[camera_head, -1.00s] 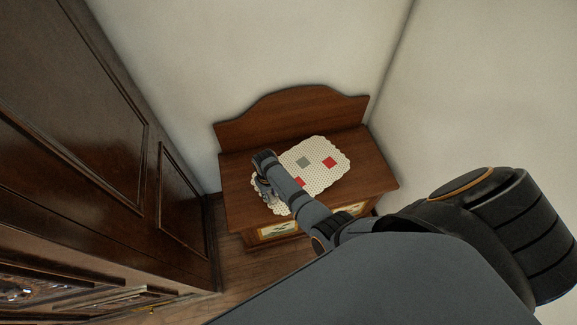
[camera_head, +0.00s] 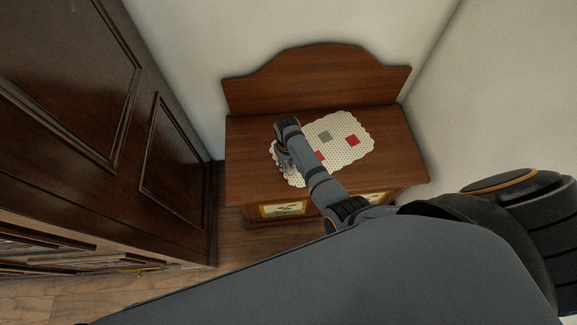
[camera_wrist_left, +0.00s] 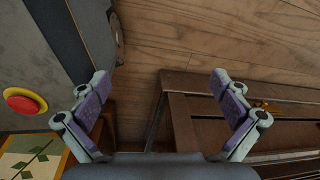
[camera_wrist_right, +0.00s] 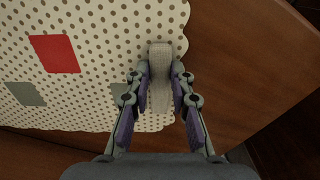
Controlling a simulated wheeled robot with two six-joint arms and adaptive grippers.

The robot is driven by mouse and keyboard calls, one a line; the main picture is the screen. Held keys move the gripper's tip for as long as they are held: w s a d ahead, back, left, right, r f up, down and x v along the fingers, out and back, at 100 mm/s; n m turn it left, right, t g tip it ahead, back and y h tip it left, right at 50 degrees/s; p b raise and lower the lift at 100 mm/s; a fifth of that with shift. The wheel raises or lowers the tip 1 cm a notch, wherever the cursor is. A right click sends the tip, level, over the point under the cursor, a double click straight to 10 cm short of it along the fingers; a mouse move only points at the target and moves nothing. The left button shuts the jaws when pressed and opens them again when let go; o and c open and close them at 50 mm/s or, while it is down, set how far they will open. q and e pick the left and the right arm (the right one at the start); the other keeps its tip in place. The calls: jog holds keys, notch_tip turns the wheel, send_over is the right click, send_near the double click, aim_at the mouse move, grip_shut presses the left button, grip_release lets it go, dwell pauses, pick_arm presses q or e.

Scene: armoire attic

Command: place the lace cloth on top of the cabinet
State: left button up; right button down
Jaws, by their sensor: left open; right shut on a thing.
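The lace cloth (camera_head: 350,130), cream with dark dots and red and grey patches, lies spread over the top of the low wooden cabinet (camera_head: 245,175). It reaches near the front edge, where my right arm hides part of it. My right gripper (camera_head: 281,163) is at the cloth's left end. In the right wrist view it is shut on a pale grey piece at the edge of the cloth (camera_wrist_right: 95,65); the exact join is unclear. My left gripper (camera_wrist_left: 161,80) is open and empty above the floor, and is not in the head view.
A tall dark armoire (camera_head: 165,165) stands close on the left. The cabinet's backboard (camera_head: 315,80) rises behind the cloth near the wall corner. Wooden floor (camera_head: 245,240) shows between armoire and cabinet. Dark wooden furniture (camera_wrist_left: 200,125) is near my left gripper.

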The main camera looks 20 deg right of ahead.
jog(key=shift+a+r, duration=0.1)
jog(key=shift+r, duration=0.05)
jog(key=c, duration=1.3)
grip_release()
pick_arm(q)
jog(key=shift+s+a, duration=0.2)
jog(key=shift+s, duration=0.35)
pick_arm(e)
jog(key=shift+o, duration=0.6)
pick_arm(q)
jog(key=r+p, duration=0.1)
jog(key=s+r+p, duration=0.1)
jog(key=r+p, duration=0.1)
jog(key=shift+s+r+p, duration=0.1)
jog(key=shift+p, duration=0.2)
pick_arm(e)
notch_tip(320, 180, up, 12)
